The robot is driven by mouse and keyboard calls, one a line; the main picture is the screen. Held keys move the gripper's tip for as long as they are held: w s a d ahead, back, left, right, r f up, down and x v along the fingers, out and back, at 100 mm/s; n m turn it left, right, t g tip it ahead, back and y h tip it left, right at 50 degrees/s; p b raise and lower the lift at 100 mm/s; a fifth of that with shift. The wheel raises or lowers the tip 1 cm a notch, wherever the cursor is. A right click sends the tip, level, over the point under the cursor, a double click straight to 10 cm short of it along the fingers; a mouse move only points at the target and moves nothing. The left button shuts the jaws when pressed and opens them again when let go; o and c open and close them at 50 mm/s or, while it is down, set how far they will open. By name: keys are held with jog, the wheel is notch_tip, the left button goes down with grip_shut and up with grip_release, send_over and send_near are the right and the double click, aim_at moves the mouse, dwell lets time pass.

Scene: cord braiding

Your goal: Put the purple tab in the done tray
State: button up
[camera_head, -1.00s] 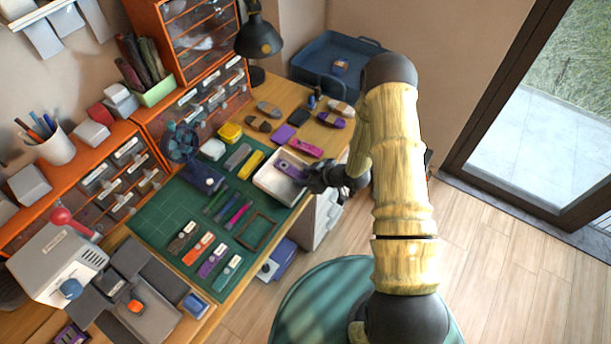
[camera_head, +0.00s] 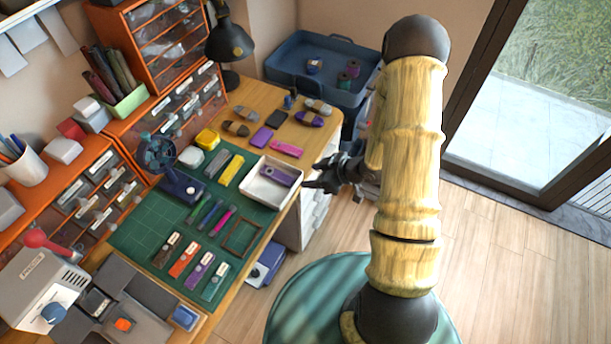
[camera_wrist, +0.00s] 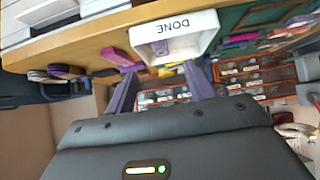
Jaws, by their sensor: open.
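A white tray (camera_head: 253,188) sits at the right edge of the work table; in the wrist view it (camera_wrist: 199,21) shows the label DONE. A purple tab (camera_head: 279,176) with a greyish end lies inside it, on the tray floor. My gripper (camera_head: 312,176) is just right of the tray, apart from it, with its fingers open and empty. In the wrist view the two fingers (camera_wrist: 160,75) are spread, with the tray's labelled wall beyond them. Another purple tab (camera_head: 200,270) lies in a row on the green mat between an orange and a teal one.
A pink block (camera_head: 287,149) and a purple block (camera_head: 262,137) lie behind the tray. A brown frame (camera_head: 241,238) lies in front of it on the green mat (camera_head: 140,221). A blue bin (camera_head: 345,98) stands at the back. Open floor is right of the table.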

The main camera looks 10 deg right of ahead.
dwell(0.6)
jog(key=s+d+r+m+h, duration=0.1)
jog(key=d+r+m+h, duration=0.5)
jog(key=r, duration=0.5)
jog(key=s+a+r+m+g+h, duration=0.1)
jog(key=s+a+r+m+g, duration=0.2)
jog(key=s+r, duration=0.5)
jog(key=s+m, duration=0.1)
jog(key=s, duration=0.3)
jog(key=shift+r+h, duration=0.15)
jog(key=shift+h, duration=0.25)
jog(key=shift+r+p, duration=0.95)
